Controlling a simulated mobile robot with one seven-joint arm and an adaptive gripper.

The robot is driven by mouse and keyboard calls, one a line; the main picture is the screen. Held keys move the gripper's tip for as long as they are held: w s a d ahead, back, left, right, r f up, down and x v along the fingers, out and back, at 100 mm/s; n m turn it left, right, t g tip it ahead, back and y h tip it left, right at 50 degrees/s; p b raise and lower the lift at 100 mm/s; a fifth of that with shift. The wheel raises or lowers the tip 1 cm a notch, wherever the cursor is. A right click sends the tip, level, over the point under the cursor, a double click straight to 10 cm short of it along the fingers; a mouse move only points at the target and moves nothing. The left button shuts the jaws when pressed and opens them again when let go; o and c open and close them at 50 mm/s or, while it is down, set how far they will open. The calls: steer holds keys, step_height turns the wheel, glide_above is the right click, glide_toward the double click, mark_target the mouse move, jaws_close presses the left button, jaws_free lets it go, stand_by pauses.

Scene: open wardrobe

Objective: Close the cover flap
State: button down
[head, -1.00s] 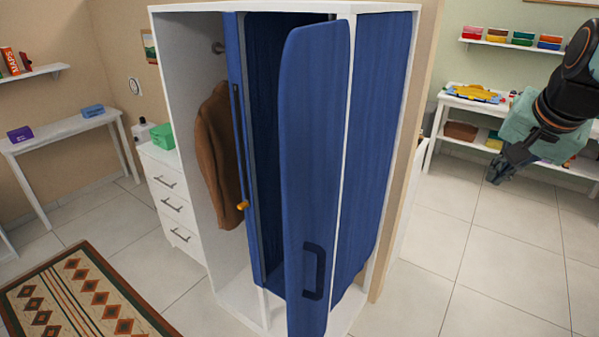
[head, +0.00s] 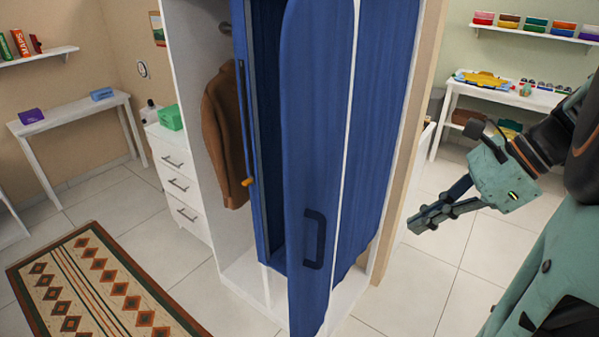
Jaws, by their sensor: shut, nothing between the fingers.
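The blue cover flap (head: 311,170) of the wardrobe stands swung open toward me, with a dark blue loop handle (head: 314,239) on its lower part. The blue-framed opening (head: 268,150) behind it is partly hidden by the flap. An orange-tipped pull (head: 248,182) hangs on the frame's left edge. My gripper (head: 412,222) is to the right of the wardrobe, apart from the flap and its handle. Its fingers are shut and empty, pointing left toward the wardrobe.
A brown coat (head: 225,135) hangs in the wardrobe's open left bay. White drawers (head: 182,185) stand left of it, and a patterned rug (head: 95,285) lies at the lower left. A white shelf unit (head: 445,118) stands behind my arm. Tile floor is free between wardrobe and arm.

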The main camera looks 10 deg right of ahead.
steer(key=w+a+f+y, duration=0.1)
steer(key=w+a+f, duration=0.1)
steer(key=a, duration=0.4)
steer(key=w+a+f+m, duration=0.1)
steer(key=w+a+f, duration=0.1)
steer(key=a+f, duration=0.2)
steer(key=a, duration=0.3)
steer(key=shift+f+y, duration=0.4)
steer(key=shift+a, duration=0.15)
